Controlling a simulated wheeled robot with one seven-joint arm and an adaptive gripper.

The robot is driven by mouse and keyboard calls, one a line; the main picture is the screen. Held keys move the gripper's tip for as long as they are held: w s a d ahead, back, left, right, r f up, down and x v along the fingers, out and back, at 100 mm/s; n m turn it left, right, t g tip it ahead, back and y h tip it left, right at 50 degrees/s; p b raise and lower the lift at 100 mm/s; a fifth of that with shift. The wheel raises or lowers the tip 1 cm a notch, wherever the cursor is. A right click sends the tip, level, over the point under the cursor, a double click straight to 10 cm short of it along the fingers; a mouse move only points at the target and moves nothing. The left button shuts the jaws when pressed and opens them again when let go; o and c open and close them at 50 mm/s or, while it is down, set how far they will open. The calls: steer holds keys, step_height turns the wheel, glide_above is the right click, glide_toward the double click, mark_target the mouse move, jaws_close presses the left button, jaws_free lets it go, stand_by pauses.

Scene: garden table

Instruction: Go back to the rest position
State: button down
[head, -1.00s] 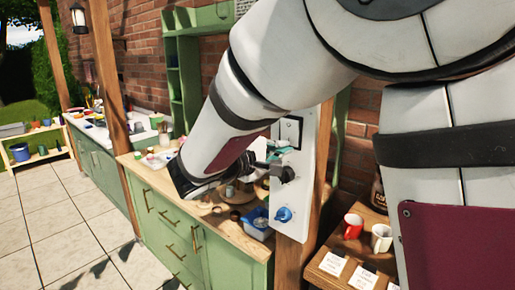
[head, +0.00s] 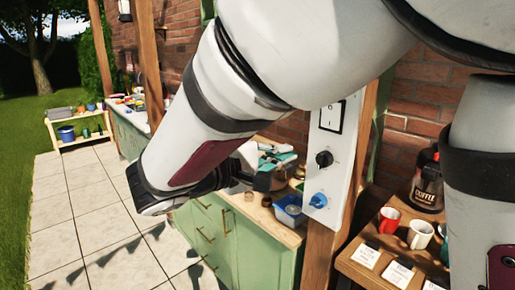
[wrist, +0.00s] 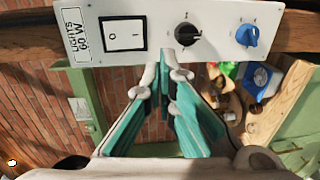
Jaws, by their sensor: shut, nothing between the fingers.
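My gripper (wrist: 166,76) has teal fingers with pale tips, and it is shut and empty in the wrist view. It points toward the lower edge of a white control panel (wrist: 222,17), apart from the knobs as far as I can tell. The panel bears a rocker switch (wrist: 124,34), a black knob (wrist: 187,34) and a blue knob (wrist: 247,35). In the head view my gripper (head: 278,160) shows left of the panel (head: 345,140), partly hidden behind my forearm. The black knob (head: 324,158) and blue knob (head: 318,200) are both uncovered there.
The panel is on a wooden post (head: 318,240). A green cabinet (head: 265,250) holds a blue tub (head: 290,210). A shelf at right holds a red mug (head: 389,219), a white mug (head: 420,233) and a coffee jar (head: 427,185). Paved floor (head: 75,220) lies open at left.

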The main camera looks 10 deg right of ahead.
stand_by(0.3)
steer(key=s+d+f+m+g+y, duration=0.3)
steer(key=s+d+g, duration=0.4)
steer(key=s+d, duration=0.45)
steer(key=s+a+f+m+t+y, duration=0.1)
steer(key=s+f+m+y, duration=0.1)
steer(key=s+y, duration=0.3)
steer(key=s+a+f+m+t+y, duration=0.1)
steer(key=s+f+m+y, duration=0.1)
steer(key=s+y, duration=0.3)
steer(key=shift+s+a+f, duration=0.15)
steer(key=shift+s+a, duration=0.1)
steer(key=shift+s, duration=0.05)
